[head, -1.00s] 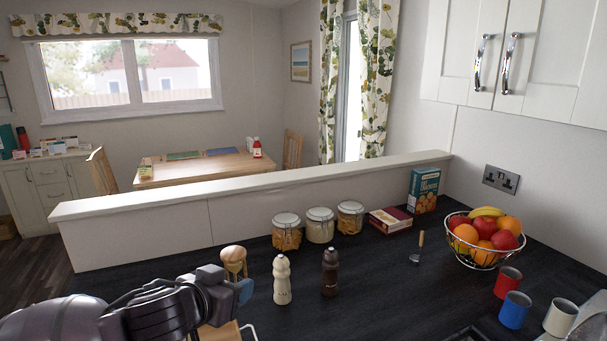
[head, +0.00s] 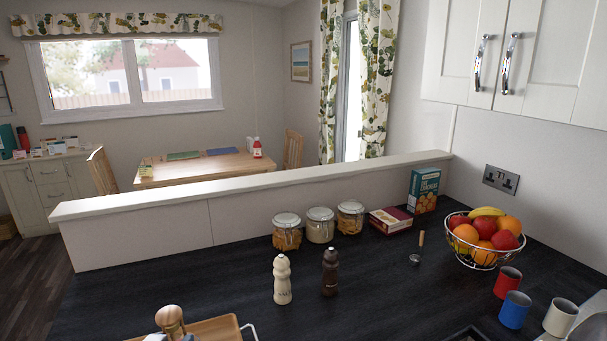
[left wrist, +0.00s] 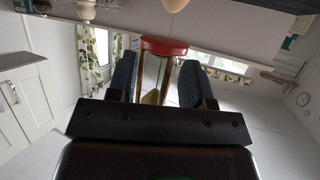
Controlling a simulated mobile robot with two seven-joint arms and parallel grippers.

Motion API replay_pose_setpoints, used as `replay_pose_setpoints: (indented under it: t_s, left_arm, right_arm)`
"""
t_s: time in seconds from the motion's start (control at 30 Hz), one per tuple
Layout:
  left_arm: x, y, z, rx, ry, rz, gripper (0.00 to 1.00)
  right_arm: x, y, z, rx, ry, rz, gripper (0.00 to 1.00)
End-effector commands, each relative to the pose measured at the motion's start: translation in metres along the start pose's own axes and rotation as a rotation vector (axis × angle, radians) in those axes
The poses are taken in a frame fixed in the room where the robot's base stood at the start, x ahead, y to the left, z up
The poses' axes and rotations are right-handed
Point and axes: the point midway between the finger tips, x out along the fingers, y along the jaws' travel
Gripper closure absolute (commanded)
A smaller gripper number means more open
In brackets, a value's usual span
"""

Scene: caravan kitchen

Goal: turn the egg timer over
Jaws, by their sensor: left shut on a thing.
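The egg timer shows in the left wrist view between the fingers of my left gripper (left wrist: 158,85). It has a red round end cap (left wrist: 164,46), wooden posts and a pale glass bulb between them. My left gripper is shut on its middle, one dark finger on each side. The other end of the timer is hidden behind the gripper body. How the sand lies is too dark to tell. My right gripper is in neither current view.
A cream mill (head: 282,280) and a dark mill (head: 330,272) stand behind. Jars, fruit bowl (head: 484,240) and mugs stand farther right. The dark counter (head: 150,272) is clear at left.

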Motion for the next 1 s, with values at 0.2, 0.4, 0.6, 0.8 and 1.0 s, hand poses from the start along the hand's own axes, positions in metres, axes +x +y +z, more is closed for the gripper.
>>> replay_pose_setpoints:
  t_s: [0.2, 0.4, 0.6, 0.8, 1.0]
  left_arm:
    - [0.000, 0.021, -0.004, -0.003, 0.004, 0.008, 0.82]
    - [-0.001, 0.024, -0.006, -0.002, 0.005, 0.006, 0.82]
    - [-0.007, 0.023, -0.019, -0.001, 0.004, 0.007, 0.82]
    - [-0.013, 0.024, -0.034, -0.002, 0.006, 0.007, 0.82]
    - [-0.020, 0.024, -0.051, -0.002, 0.007, 0.008, 0.82]
  right_arm:
    - [0.000, 0.000, 0.001, 0.001, -0.001, 0.000, 0.23]
    - [-0.001, 0.000, -0.001, 0.001, -0.001, 0.000, 0.23]
    - [-0.010, 0.001, -0.014, 0.001, -0.004, 0.000, 0.23]
    - [-0.015, 0.002, -0.022, 0.000, -0.004, -0.001, 0.23]
    - [-0.016, 0.002, -0.022, 0.000, -0.006, -0.001, 0.23]
